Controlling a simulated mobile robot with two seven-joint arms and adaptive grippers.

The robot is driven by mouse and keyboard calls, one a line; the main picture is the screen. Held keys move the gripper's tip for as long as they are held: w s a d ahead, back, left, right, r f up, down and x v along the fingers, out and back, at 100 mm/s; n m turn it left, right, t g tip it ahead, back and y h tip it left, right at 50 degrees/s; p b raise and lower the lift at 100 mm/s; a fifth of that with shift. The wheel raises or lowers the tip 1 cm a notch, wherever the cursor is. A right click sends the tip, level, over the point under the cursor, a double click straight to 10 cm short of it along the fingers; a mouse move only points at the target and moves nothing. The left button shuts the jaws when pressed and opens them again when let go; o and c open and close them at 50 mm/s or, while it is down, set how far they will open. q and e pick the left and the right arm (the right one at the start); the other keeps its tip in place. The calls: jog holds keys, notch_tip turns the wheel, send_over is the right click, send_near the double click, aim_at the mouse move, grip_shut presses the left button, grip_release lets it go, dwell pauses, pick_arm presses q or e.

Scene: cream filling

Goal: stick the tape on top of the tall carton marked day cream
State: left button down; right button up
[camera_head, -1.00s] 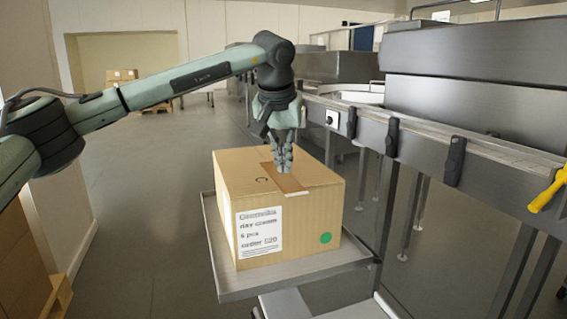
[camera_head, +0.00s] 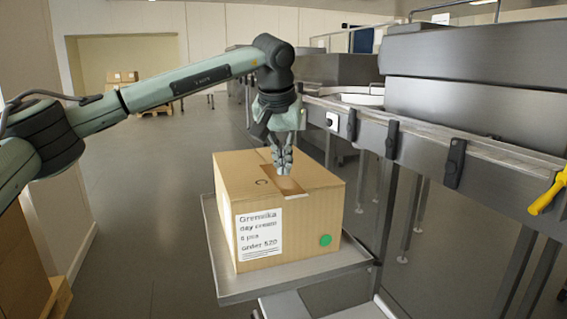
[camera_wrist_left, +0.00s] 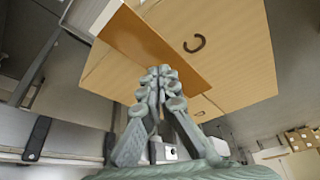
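The carton (camera_head: 300,227) is a cardboard box with a white label (camera_head: 259,234), which reads day cream and order 520, and a green dot on its front. It stands upright on a metal tray. A brown strip of tape (camera_head: 290,186) lies across its top, its near end at the front edge; the tape (camera_wrist_left: 141,42) also shows in the left wrist view. My left gripper (camera_head: 283,172) points down over the tape, fingers together, with the tips at or just above it; contact is unclear. In the wrist view the fingers (camera_wrist_left: 160,85) hide part of the tape. My right gripper is not in view.
The tray (camera_head: 300,284) extends around the carton. A steel conveyor (camera_head: 440,140) with dark clamps and a yellow handle (camera_head: 548,193) runs along the right. Cartons on a pallet (camera_head: 122,76) stand far back left. The floor left of the carton is clear.

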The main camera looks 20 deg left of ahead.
pick_arm(q)
jog(key=shift+f+b, duration=0.45)
jog(key=shift+f, duration=0.6)
dwell(0.9)
jog(key=shift+r, duration=0.1)
notch_tip(320, 180, up, 6)
jog(key=p, duration=0.5)
